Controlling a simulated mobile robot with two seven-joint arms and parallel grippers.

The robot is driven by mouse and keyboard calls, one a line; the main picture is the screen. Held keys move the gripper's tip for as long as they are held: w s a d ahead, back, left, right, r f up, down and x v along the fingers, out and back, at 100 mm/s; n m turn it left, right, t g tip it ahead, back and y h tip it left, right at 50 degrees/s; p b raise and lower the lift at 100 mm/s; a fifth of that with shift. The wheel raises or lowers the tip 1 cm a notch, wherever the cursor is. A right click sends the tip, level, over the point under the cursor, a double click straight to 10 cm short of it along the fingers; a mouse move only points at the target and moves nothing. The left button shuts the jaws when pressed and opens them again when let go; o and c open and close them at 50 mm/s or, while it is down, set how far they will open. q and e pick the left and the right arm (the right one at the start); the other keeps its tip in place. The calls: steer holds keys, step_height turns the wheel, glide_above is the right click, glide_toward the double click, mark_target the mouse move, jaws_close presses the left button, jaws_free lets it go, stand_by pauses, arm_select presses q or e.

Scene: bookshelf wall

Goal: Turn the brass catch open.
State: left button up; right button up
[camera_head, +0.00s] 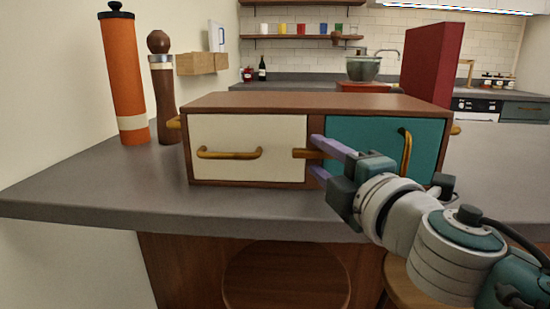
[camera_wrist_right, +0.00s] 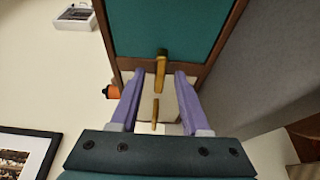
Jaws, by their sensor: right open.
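The brass catch (camera_head: 301,153) is a short bar lying level on the post between the cream drawer front (camera_head: 250,130) and the teal door (camera_head: 372,132) of a brown wooden cabinet (camera_head: 300,102). In the right wrist view the catch (camera_wrist_right: 161,72) lies between my fingers. My right gripper (camera_head: 316,156) is open, with one purple finger above the catch and one below it. The fingers also show in the wrist view (camera_wrist_right: 160,76), with a gap on each side of the catch. The gripper partly hides the catch's right end in the head view. My left gripper is out of view.
The cream front has a brass handle (camera_head: 229,153) and the teal door an upright one (camera_head: 405,152). The cabinet stands on a grey counter (camera_head: 90,195). An orange cylinder (camera_head: 122,75) and a wooden mill (camera_head: 162,95) stand at left.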

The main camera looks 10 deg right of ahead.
steer(key=c, duration=0.7)
jaws_close()
